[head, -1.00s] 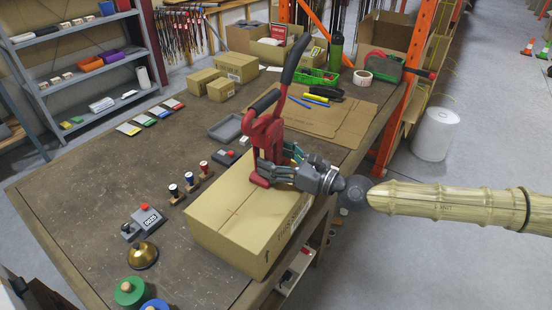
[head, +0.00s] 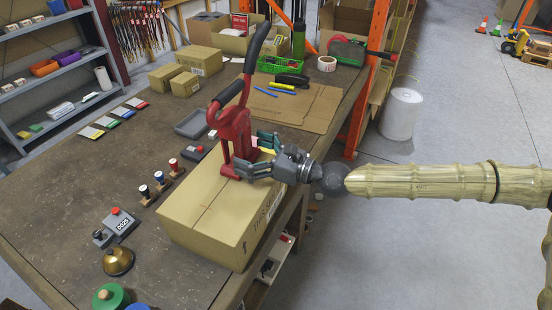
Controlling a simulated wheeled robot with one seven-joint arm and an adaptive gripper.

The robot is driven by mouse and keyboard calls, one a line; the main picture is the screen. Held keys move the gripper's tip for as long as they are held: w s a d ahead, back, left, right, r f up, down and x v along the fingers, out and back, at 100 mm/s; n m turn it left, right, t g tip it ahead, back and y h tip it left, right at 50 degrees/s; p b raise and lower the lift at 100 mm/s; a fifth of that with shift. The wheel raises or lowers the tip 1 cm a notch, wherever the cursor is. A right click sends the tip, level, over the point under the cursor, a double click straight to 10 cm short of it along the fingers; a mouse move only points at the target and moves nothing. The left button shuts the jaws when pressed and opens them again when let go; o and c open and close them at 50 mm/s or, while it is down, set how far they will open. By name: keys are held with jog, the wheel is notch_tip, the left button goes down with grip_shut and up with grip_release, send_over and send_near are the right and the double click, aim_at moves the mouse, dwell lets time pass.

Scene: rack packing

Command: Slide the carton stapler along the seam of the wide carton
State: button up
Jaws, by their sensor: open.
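The carton stapler (head: 237,142) is red with black grips on its two levers. It stands upright on top of the wide carton (head: 215,215), at the far part near the back edge. The wide carton is closed and brown, near the table's right edge, with its seam line showing on top. My gripper (head: 248,160) is at the stapler's right side, low down by its base, with its fingers spread around the lower body. The fingers are open. The stapler partly hides the far finger, and I cannot tell whether either finger touches it.
Stamps (head: 158,182), a grey counter device (head: 117,223) and a brass bell (head: 118,260) lie left of the carton. A grey tray (head: 193,123) and flattened cardboard (head: 290,108) lie behind it. An orange rack post (head: 360,105) stands at the right back. The table's left middle is clear.

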jog(key=v, duration=1)
jog(key=shift+d, duration=0.2)
